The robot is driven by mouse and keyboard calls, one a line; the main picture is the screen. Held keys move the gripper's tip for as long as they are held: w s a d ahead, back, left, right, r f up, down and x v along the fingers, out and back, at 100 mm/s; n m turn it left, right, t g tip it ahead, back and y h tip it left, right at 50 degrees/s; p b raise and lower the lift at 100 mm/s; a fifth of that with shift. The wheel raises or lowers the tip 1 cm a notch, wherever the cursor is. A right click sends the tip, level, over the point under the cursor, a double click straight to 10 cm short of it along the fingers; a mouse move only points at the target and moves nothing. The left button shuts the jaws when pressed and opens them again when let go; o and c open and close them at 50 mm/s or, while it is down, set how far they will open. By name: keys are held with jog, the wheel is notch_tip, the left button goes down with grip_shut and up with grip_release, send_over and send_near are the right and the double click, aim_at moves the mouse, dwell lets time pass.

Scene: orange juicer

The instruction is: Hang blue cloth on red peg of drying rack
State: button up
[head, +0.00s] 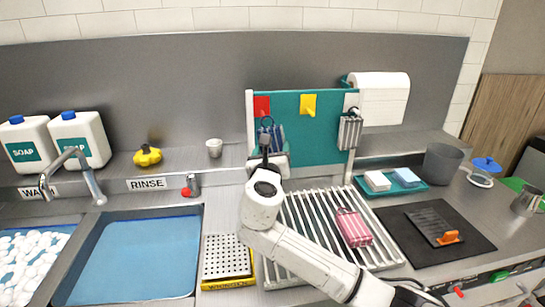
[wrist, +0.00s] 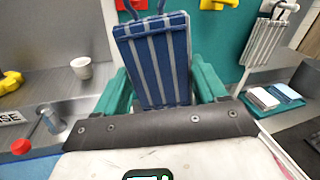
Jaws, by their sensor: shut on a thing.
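The blue cloth (head: 277,136) with grey stripes is upright in front of the teal board of the drying rack (head: 285,128). It fills the middle of the wrist view (wrist: 153,60), between the teal fingers of my gripper (wrist: 160,88), which is shut on its lower part. The cloth's loop (head: 267,121) is just below the red peg (head: 262,104) at the board's upper left. In the wrist view, the red peg (wrist: 131,4) shows at the top edge beside the loop, whose top is cut off. I cannot tell whether the loop is around the peg.
A yellow peg (head: 308,103) is right of the red one. A grey striped cloth (head: 349,132) hangs at the board's right on a white peg. A pink cloth (head: 354,227) lies on the slatted rack (head: 307,222) below. A small cup (head: 214,148) stands left of the board.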

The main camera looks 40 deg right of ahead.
jog(key=w+d+f+b, duration=0.1)
jog(key=w+d+b, duration=0.3)
jog(key=w, duration=0.2)
jog(key=shift+w+d, duration=0.25)
jog(key=shift+w, duration=0.05)
dwell(0.8)
jog(key=shift+f, duration=0.1)
dwell(0.4)
jog(key=o, duration=1.2)
jog(key=shift+c, duration=0.2)
jog(key=v, duration=1)
jog(key=shift+s+a, duration=0.2)
jog(key=shift+a, duration=0.05)
